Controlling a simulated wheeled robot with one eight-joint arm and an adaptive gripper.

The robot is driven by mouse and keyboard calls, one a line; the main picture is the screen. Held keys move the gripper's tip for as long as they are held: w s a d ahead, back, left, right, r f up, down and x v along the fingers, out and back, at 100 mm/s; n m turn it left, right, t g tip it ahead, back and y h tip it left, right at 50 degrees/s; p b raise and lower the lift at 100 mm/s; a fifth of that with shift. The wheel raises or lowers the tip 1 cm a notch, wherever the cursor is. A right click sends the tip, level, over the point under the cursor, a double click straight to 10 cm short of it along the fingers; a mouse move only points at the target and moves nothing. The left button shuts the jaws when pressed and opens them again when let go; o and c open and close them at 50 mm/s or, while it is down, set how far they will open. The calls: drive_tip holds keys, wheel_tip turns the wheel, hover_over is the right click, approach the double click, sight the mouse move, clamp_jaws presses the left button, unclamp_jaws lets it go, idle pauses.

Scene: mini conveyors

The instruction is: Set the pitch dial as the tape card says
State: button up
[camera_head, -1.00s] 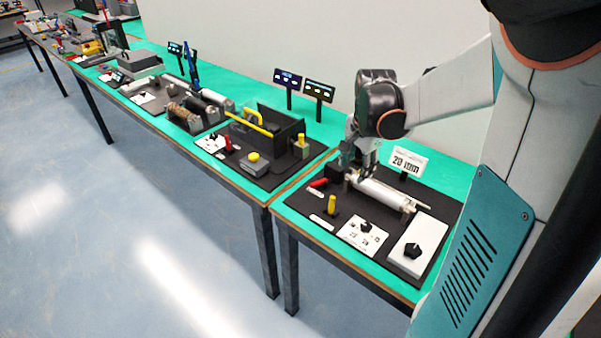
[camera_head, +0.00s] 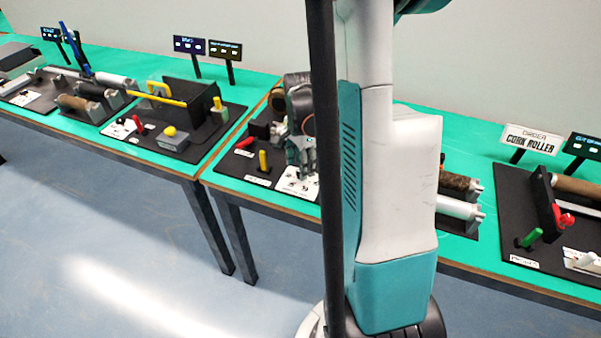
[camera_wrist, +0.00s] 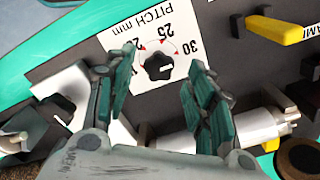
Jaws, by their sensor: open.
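The pitch dial (camera_wrist: 158,67) is a black knob on a white plate (camera_wrist: 128,36) printed "PITCH mm", with 25 and 30 readable and red marks around it. I cannot tell which mark the knob points at. In the wrist view my gripper (camera_wrist: 162,60) is open, its two green-padded fingers on either side of the dial; whether they touch it I cannot tell. In the head view my gripper (camera_head: 301,150) is over the white plate (camera_head: 297,186), and the knob is hidden. The tape card is not visible now; my arm blocks that part.
A yellow lever (camera_wrist: 278,29) stands at the wrist view's upper right. A silver roller (camera_wrist: 255,126) lies beside the right finger. In the head view, a red handle (camera_head: 245,142) and a yellow peg (camera_head: 263,161) stand left of my gripper. A "CORK ROLLER" sign (camera_head: 531,140) marks the right-hand station.

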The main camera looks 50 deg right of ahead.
drive_tip(key=shift+f+b, duration=0.3)
drive_tip(key=shift+f, duration=0.85)
drive_tip(key=c, duration=1.1)
drive_tip(key=shift+o, duration=0.2)
